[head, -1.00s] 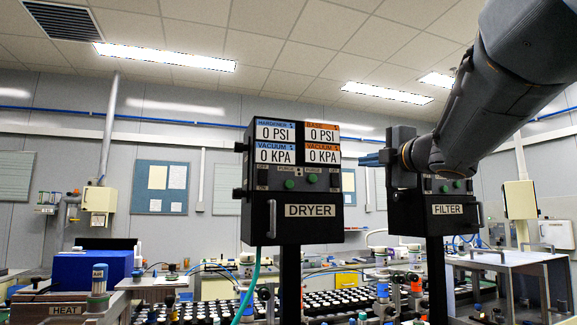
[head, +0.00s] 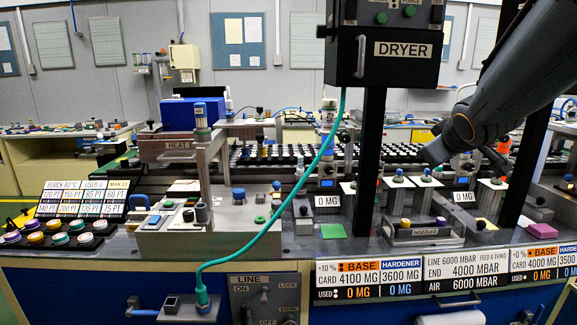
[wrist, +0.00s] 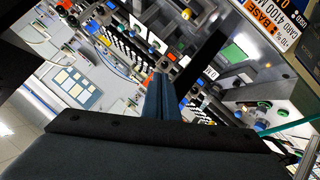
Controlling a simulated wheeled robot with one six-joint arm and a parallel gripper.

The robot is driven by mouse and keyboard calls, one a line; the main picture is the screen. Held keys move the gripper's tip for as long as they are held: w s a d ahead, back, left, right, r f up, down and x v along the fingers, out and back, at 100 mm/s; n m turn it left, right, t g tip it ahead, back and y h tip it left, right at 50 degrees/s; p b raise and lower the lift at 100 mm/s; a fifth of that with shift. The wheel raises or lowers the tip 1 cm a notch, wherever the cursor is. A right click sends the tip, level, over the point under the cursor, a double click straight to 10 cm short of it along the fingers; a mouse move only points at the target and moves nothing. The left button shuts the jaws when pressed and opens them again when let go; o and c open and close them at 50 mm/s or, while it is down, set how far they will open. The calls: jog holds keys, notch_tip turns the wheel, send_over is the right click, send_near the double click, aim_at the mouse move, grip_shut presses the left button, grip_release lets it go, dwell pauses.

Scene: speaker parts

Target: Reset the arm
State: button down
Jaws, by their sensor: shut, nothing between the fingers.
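In the wrist view my gripper (wrist: 162,78) shows two blue-grey fingers pressed together at the middle, empty. The wrist picture is tilted, with the bench beyond the fingers.
The DRYER box (head: 388,45) hangs on a dark post. A green hose (head: 300,187) runs down to the bench front. Heat station (head: 178,147), nozzle tray (head: 420,232), button panel (head: 58,233) and rows of black-and-white parts (head: 290,155) crowd the bench.

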jog(key=s+a+f+m+g+y, duration=0.1)
jog(key=s+a+f+g, duration=0.2)
jog(key=s+a+f, duration=0.2)
jog(key=s+a+f+m+g+y, duration=0.1)
jog(key=s+a+f, duration=0.4)
jog(key=s+f, duration=0.5)
jog(key=s+a+f+m+g, duration=0.3)
jog(key=s+a+f+g, duration=0.2)
jog(key=s+f, duration=0.3)
notch_tip(320, 180, down, 2)
jog(key=shift+a+f+g+y, duration=0.25)
jog(key=shift+g+y, duration=0.15)
jog(key=shift+g, duration=0.2)
jog(key=shift+w, duration=0.1)
